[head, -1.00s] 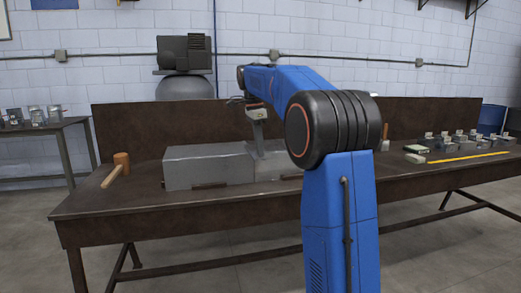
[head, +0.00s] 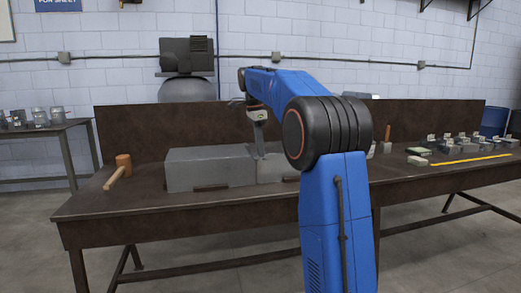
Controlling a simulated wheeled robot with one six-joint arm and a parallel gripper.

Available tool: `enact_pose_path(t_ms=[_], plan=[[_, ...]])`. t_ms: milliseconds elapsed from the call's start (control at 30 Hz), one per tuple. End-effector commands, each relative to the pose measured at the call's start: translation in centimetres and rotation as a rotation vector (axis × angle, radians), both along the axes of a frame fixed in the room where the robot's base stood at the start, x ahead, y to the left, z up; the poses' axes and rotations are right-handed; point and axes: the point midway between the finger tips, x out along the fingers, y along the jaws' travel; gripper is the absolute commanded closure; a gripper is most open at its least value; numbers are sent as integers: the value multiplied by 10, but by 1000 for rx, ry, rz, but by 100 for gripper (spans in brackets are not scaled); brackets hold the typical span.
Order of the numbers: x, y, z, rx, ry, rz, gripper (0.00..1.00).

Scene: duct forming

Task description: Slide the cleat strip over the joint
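Two grey sheet-metal duct sections lie end to end on the brown bench. The left duct section (head: 208,168) shows fully, and the right duct section (head: 277,168) is partly behind my arm. Their joint is just below my gripper (head: 260,148), which points down at the seam. A thin grey upright piece shows at the gripper's lower end, close to or touching the duct top. I cannot tell whether it is the cleat strip or the fingers. The fingertips are too small to read.
A wooden mallet (head: 119,170) lies on the bench's left end. A yellow strip (head: 471,160) and several small blocks lie at the right. A dark backboard (head: 150,133) stands behind the ducts. The bench (head: 140,207) is clear in front.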

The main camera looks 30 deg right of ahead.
Motion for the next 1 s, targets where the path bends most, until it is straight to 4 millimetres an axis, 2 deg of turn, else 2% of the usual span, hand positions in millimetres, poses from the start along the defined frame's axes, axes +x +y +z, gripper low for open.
enact_pose_path(t_ms=[1000], plan=[[35, -10, 0, 0, 0, 0, 100]])
